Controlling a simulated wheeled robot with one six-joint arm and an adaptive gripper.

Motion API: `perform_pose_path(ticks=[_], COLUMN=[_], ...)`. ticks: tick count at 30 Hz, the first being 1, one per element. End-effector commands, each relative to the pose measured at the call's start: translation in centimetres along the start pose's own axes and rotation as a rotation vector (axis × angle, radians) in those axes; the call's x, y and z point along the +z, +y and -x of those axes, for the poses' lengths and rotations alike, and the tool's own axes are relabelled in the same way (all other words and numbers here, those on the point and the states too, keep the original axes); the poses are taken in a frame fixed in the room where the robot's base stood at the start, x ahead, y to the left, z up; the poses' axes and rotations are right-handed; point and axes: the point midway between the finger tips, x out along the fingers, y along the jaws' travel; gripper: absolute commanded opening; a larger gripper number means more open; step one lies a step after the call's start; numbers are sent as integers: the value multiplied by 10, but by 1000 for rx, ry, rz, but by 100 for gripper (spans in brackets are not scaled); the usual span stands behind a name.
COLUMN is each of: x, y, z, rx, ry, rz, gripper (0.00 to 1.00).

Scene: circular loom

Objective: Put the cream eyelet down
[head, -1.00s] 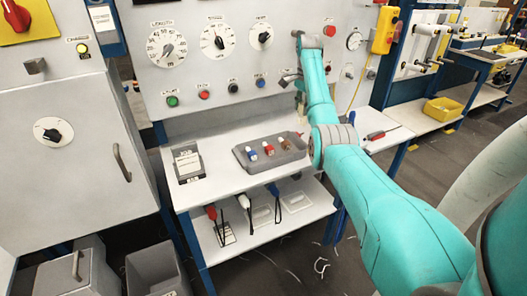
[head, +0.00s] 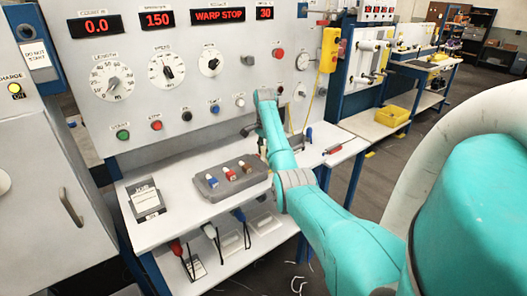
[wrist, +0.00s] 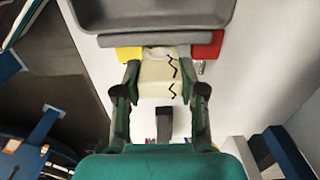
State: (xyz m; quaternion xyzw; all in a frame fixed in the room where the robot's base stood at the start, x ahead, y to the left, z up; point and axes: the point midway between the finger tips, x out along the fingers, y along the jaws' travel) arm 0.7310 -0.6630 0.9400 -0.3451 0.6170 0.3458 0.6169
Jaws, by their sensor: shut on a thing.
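My gripper (wrist: 158,76) is shut on the cream eyelet (wrist: 157,84), a pale block with black zigzag marks, in the wrist view. The eyelet is between the two fingers, over or on a white surface; I cannot tell whether it touches. The grey tray (wrist: 165,16) lies just beyond it. In the head view, my arm reaches to the right of this tray (head: 238,188), and the eyelet cannot be made out there.
The tray holds blue (head: 212,181), red (head: 230,173) and brownish (head: 246,167) pieces. Yellow (wrist: 128,54) and red (wrist: 207,46) parts flank the eyelet's far end. A black-and-white box (head: 146,200) stands left on the bench. The control panel (head: 130,60) rises behind.

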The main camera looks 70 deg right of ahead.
Motion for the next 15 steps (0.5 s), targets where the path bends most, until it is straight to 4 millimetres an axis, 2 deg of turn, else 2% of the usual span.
perform_pose_path(ticks=[11,12,14,15], x=[0,0,0,0], y=[0,0,0,0], z=[-4,-3,-3,-3], rx=[-1,-1,-1,-1], ry=[0,1,0,0], rz=[0,0,0,0], gripper=[0,50,65,65])
